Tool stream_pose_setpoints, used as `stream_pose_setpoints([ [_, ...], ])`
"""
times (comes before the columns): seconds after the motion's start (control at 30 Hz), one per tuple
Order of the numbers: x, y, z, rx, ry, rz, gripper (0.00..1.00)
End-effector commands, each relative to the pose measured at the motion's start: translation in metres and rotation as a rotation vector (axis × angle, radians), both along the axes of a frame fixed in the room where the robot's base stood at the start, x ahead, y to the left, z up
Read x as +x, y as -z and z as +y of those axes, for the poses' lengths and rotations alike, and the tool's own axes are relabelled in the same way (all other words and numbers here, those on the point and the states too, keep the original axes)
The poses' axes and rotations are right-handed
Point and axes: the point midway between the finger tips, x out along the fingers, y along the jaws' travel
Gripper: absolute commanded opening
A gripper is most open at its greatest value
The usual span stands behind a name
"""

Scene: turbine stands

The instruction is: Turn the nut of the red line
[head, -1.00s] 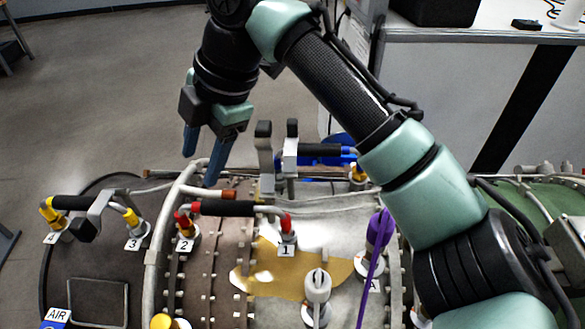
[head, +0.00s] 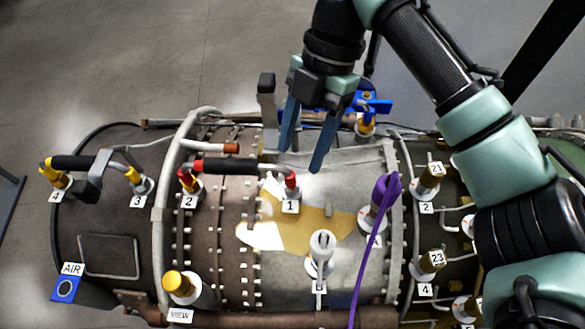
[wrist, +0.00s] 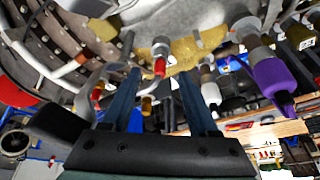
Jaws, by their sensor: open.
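The red line is a black-sleeved hose (head: 232,166) between fitting 1 and fitting 2 on the engine casing. It has a red nut at fitting 1 (head: 291,180) and another red nut at fitting 2 (head: 189,182). In the wrist view, one red nut (wrist: 159,68) shows ahead between the finger lines, and a second red nut (wrist: 97,90) is at the left. My gripper (head: 301,161) is open and empty. Its fingers point down over the casing, just behind and right of fitting 1, apart from the nut. It also shows in the wrist view (wrist: 160,72).
A purple cap (head: 386,190) with a hanging strap stands right of fitting 1, and a grey-white fitting (head: 321,246) stands in front. A yellow-ended line (head: 90,162) is at the left, a blue part (head: 375,104) behind my gripper. Open floor lies beyond the casing.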

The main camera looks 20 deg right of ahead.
Motion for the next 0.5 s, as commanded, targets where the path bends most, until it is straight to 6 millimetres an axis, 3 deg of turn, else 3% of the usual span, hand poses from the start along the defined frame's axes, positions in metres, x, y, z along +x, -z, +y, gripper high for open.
stream_pose_setpoints([
  [0.3,-0.011,0.041,0.015,0.003,0.001,0.001,0.60],
  [0.5,-0.014,0.054,0.019,0.000,0.001,0.000,0.60],
])
